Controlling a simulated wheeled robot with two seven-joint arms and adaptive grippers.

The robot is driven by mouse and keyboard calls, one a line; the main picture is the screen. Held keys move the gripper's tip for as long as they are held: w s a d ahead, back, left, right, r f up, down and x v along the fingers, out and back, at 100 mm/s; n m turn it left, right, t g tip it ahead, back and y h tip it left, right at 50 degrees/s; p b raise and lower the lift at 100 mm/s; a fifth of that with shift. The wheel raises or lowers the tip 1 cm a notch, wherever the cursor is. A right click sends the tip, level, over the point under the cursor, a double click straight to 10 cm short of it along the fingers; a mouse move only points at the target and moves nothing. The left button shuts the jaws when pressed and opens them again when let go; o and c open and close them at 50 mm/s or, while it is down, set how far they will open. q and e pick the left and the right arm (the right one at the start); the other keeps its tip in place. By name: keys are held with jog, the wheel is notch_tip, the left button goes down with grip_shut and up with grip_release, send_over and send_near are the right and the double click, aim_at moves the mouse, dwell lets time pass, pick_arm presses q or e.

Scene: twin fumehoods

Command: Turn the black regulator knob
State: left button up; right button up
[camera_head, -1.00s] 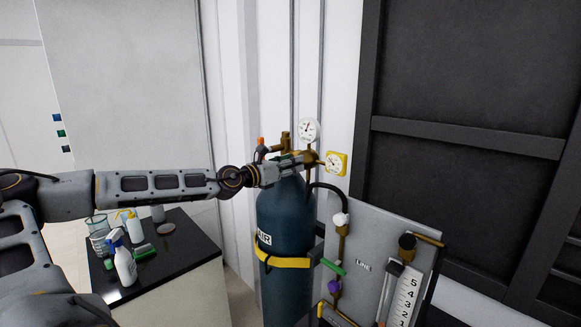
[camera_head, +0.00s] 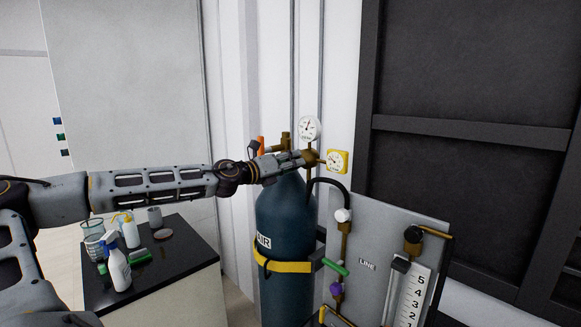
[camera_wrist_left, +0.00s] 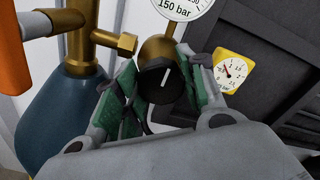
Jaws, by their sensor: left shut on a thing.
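The black regulator knob (camera_wrist_left: 160,79) with a white pointer line shows in the left wrist view, between the green-padded fingers of my left gripper (camera_wrist_left: 157,95). The gripper is shut on the knob. In the head view my left gripper (camera_head: 298,161) reaches in from the left to the brass regulator (camera_head: 311,157) on top of the blue AIR cylinder (camera_head: 285,215), and the knob is hidden there. A white round gauge (camera_head: 309,128) sits above the regulator and a yellow gauge (camera_head: 338,161) to its right. My right gripper is not in view.
An orange part (camera_head: 260,146) stands just behind my left gripper. A panel (camera_head: 375,260) with valves and a flowmeter (camera_head: 411,295) is at the lower right. A dark bench (camera_head: 185,265) with bottles and beakers is at the lower left.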

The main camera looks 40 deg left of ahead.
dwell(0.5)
pick_arm(q)
jog(key=o, duration=1)
jog(key=shift+s, duration=0.25)
jog(key=shift+s+a, duration=0.15)
jog(key=shift+s, duration=1.75)
jog(key=shift+s+a, duration=0.2)
jog(key=shift+s, duration=1.75)
jog(key=shift+s+a, duration=0.15)
jog(key=shift+s, duration=1.75)
